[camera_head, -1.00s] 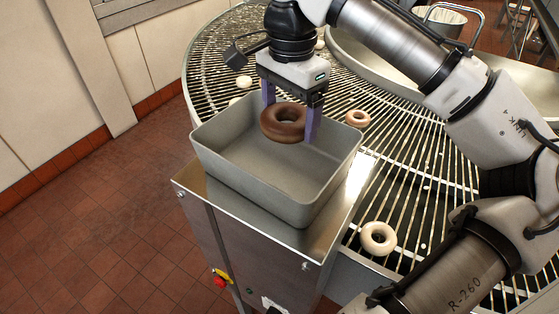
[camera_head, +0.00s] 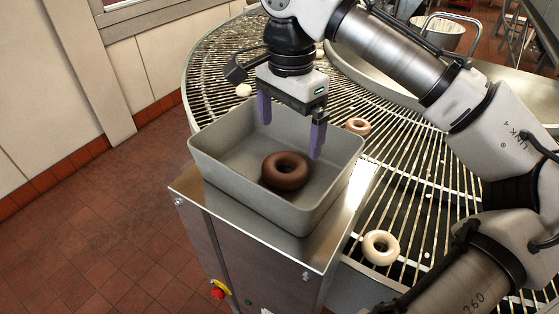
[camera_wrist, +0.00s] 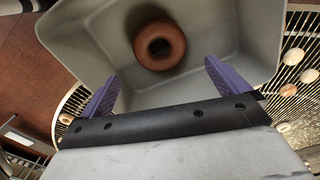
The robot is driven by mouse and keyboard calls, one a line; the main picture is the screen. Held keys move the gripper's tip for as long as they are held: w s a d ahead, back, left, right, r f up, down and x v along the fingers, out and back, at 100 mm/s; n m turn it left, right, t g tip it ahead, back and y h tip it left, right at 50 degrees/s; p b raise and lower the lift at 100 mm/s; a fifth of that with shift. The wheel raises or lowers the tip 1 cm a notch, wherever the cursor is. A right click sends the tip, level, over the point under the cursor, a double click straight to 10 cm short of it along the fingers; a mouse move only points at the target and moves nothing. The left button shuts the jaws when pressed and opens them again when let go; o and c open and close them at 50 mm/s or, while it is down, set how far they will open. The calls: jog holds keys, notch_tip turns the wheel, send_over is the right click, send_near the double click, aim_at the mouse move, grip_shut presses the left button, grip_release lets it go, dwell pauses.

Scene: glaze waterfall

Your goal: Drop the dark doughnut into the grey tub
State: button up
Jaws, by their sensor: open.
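The dark doughnut (camera_head: 286,171) lies inside the grey tub (camera_head: 240,196), on its floor. In the wrist view the doughnut (camera_wrist: 159,46) shows below and beyond the fingers, apart from them, with the tub's wall (camera_wrist: 75,35) around it. My gripper (camera_head: 290,138) is open and empty, its purple fingers over the tub and above the doughnut. The open fingers also show in the wrist view (camera_wrist: 163,85).
The tub stands on a steel cabinet top (camera_head: 335,240). A round wire conveyor (camera_head: 435,165) lies behind and to the right, carrying a pale doughnut (camera_head: 381,247) and a light brown one (camera_head: 357,126). Tiled floor is clear at left.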

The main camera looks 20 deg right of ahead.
notch_tip(320, 180, up, 12)
jog(key=p, duration=0.2)
jog(key=shift+f+p, duration=0.25)
jog(key=shift+p, duration=0.05)
